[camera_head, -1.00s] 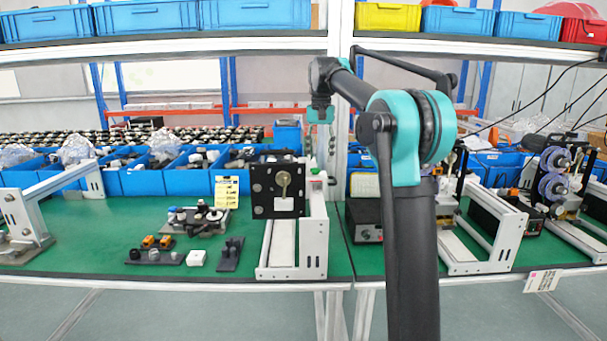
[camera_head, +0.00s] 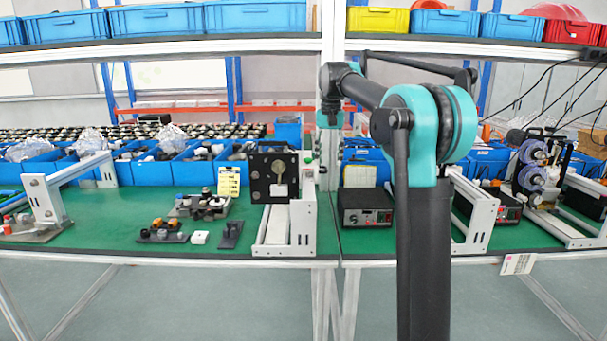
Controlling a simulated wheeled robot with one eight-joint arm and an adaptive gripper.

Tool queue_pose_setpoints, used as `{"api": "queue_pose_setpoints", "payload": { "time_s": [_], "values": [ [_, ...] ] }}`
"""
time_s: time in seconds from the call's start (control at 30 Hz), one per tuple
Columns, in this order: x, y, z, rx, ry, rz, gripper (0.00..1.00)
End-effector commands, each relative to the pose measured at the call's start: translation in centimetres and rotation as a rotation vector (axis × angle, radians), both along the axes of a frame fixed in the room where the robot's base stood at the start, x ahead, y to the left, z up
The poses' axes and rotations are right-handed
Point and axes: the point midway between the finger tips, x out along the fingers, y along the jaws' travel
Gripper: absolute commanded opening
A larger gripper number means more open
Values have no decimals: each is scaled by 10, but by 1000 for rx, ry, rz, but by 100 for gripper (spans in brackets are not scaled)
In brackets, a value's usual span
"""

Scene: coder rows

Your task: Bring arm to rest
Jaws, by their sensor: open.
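My arm rises at the right of centre and bends over to the left. My gripper (camera_head: 325,155) hangs below the teal wrist piece, pointing down, in front of the white post between the two workbenches. It is open, its fingers small and hard to make out against the post. I see nothing between them. The black-panelled fixture on a white frame (camera_head: 273,178) appears just left of and below the gripper; the gripper seems apart from it.
A shelf with blue crates (camera_head: 255,15) runs above. The floor in front is clear.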

Motion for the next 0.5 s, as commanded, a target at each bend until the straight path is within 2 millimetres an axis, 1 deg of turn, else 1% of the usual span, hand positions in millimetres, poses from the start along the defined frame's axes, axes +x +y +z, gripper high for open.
{"api": "queue_pose_setpoints", "payload": {
  "time_s": [0.17,0.27,0.37,0.47,0.5],
  "values": [
    [-11,-10,-18,3,-23,14,46],
    [-22,-16,-32,5,-39,26,46],
    [-35,-24,-50,6,-60,41,46],
    [-54,-35,-72,7,-86,59,46],
    [-64,-40,-84,7,-98,68,46]
  ]
}}
